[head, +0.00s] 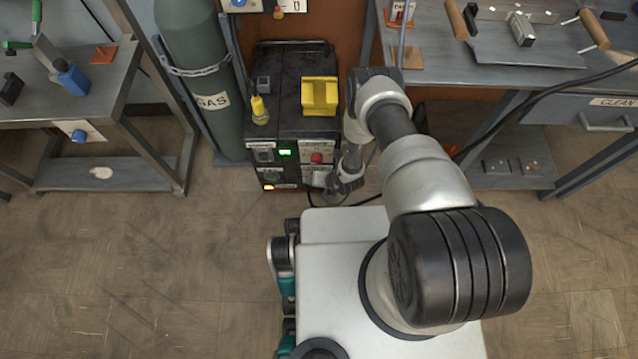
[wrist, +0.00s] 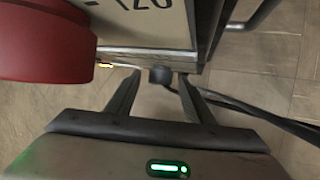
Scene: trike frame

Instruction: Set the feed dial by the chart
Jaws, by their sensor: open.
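A black welder-like machine (head: 290,95) stands at the back centre. A red dial (head: 317,158) sits on its front under a pale label with unreadable lettering. I cannot tell for sure that this is the feed dial. In the wrist view a large red round knob (wrist: 45,42) is close at the upper left, beside a pale plate (wrist: 145,22) reading "120". My gripper (wrist: 157,88) is open, with the knob outside its fingers, up and to the left. A small dark round part (wrist: 160,75) shows between the fingertips. I cannot identify the chart.
A gas cylinder (head: 200,75) is chained left of the machine. Workbenches stand left and right; the left one carries a blue knob (head: 78,135) on a white plate. A dark cable (wrist: 255,112) runs right of my fingers. Floor is clear at the left front.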

